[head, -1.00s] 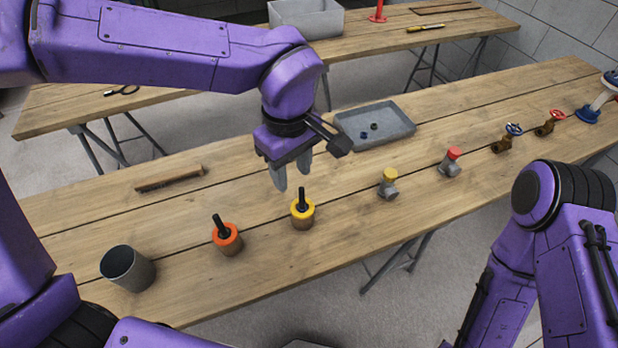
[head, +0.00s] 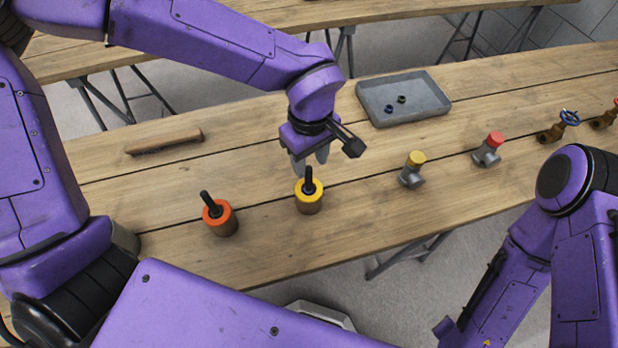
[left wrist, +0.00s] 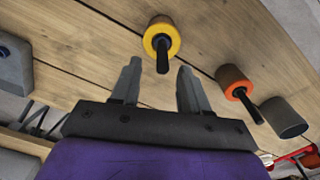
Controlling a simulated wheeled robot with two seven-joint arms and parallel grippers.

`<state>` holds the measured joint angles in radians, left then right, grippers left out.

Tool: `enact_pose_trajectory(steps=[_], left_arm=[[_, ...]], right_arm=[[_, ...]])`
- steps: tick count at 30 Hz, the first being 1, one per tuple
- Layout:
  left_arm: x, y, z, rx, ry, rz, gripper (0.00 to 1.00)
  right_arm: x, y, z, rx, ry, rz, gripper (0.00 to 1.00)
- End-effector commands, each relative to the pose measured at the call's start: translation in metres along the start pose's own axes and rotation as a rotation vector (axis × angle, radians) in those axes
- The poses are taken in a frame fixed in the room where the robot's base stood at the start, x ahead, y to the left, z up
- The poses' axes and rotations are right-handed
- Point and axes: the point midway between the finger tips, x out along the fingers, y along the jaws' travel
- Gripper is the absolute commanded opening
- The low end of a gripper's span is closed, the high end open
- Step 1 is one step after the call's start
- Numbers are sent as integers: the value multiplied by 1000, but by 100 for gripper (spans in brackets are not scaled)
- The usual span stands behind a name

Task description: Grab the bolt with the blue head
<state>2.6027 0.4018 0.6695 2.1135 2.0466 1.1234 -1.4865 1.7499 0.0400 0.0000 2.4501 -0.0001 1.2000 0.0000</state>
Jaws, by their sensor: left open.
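A small blue piece (head: 389,109) lies in the grey tray (head: 440,103), beside a small dark piece (head: 402,99). They are too small for me to tell whether either is a bolt. My left gripper (head: 309,168) is open and empty, pointing down just behind a yellow-topped cylinder (head: 309,202) with an upright black peg (head: 309,178). In the left wrist view, the peg (left wrist: 162,58) shows between the tips of the open fingers (left wrist: 159,68); I cannot tell whether they touch it. My right arm shows at the right, but its gripper is not visible.
An orange-topped cylinder (head: 220,218) with a black peg stands left of the yellow one. A brush (head: 165,142) lies behind them. Yellow-capped (head: 413,170) and red-capped (head: 488,150) fittings stand to the right. A grey cup (left wrist: 284,117) shows in the left wrist view.

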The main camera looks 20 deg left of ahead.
Motion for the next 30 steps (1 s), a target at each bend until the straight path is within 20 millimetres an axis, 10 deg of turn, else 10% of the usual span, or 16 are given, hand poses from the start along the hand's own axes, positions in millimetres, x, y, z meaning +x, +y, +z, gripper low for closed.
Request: enact_pose_trajectory(steps=[13, 18, 30], left_arm=[[34, -3, -1, -2, 0, 2, 45], [34, -3, -1, -1, 0, 2, 0], [27, -2, -1, -1, 1, 4, 0]], right_arm=[[-2, 0, -1, 0, 0, 0, 49], [-3, 0, -1, 0, 0, 0, 49], [-3, 0, -1, 0, 0, 0, 49]])
